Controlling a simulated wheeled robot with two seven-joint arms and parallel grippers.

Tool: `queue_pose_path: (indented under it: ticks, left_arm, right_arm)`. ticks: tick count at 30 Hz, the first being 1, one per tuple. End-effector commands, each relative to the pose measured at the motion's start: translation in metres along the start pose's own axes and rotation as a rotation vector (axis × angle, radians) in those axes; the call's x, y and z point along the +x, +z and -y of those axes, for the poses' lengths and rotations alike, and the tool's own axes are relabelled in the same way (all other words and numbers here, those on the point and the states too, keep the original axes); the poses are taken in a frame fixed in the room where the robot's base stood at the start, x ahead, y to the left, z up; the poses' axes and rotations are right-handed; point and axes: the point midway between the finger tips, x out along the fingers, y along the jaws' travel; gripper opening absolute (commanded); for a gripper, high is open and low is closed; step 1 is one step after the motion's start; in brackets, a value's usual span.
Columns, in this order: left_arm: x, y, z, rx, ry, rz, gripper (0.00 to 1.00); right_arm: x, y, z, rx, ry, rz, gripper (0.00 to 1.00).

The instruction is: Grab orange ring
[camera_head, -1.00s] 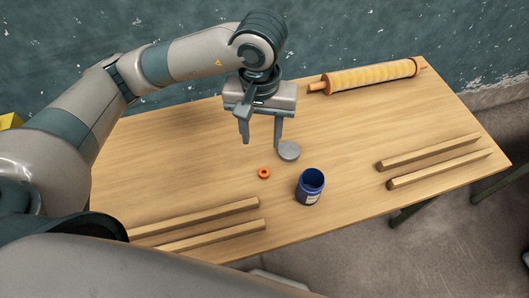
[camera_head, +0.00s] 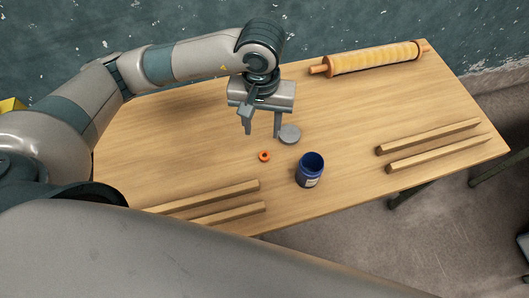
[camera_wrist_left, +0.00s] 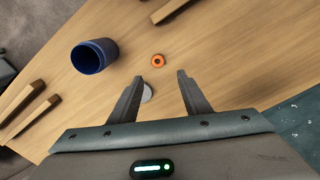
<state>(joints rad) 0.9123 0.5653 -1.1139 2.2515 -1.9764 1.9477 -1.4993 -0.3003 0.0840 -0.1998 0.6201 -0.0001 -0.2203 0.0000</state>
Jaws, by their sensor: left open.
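The small orange ring (camera_head: 264,156) lies flat on the wooden table, left of the blue jar. My left gripper (camera_head: 262,130) is open and empty, above the table and just beyond the ring in the head view. In the left wrist view the ring (camera_wrist_left: 158,60) lies ahead of the open fingertips (camera_wrist_left: 157,76), roughly centred between them and apart from both. My right gripper is in neither view.
An open blue jar (camera_head: 310,170) stands right of the ring; it also shows in the left wrist view (camera_wrist_left: 95,56). A grey disc (camera_head: 289,134) lies near the gripper. Wooden bars (camera_head: 430,136) lie at right and front left. A rolling pin (camera_head: 372,59) lies at the back.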

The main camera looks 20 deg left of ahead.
Motion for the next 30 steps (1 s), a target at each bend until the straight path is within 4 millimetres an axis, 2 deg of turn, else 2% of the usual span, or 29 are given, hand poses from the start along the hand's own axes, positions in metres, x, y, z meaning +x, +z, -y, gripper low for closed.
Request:
queue_pose_path:
  ticks: [1,9,13,18,30]
  left_arm:
    - [0.006,0.002,0.001,-0.002,-0.003,0.006,0.43]
    - [0.051,0.001,0.001,-0.001,-0.003,0.004,0.43]
    - [0.067,0.001,0.0,-0.002,-0.001,0.002,0.43]
    - [0.075,0.0,0.0,0.0,0.0,-0.001,0.43]
    - [0.077,0.0,-0.001,-0.001,-0.001,0.001,0.43]
  right_arm:
    - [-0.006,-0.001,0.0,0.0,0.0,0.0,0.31]
    - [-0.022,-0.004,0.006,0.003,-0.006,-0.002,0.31]
    - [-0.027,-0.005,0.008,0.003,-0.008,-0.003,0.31]
    - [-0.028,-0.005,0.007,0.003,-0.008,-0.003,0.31]
    - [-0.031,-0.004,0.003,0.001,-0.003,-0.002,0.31]
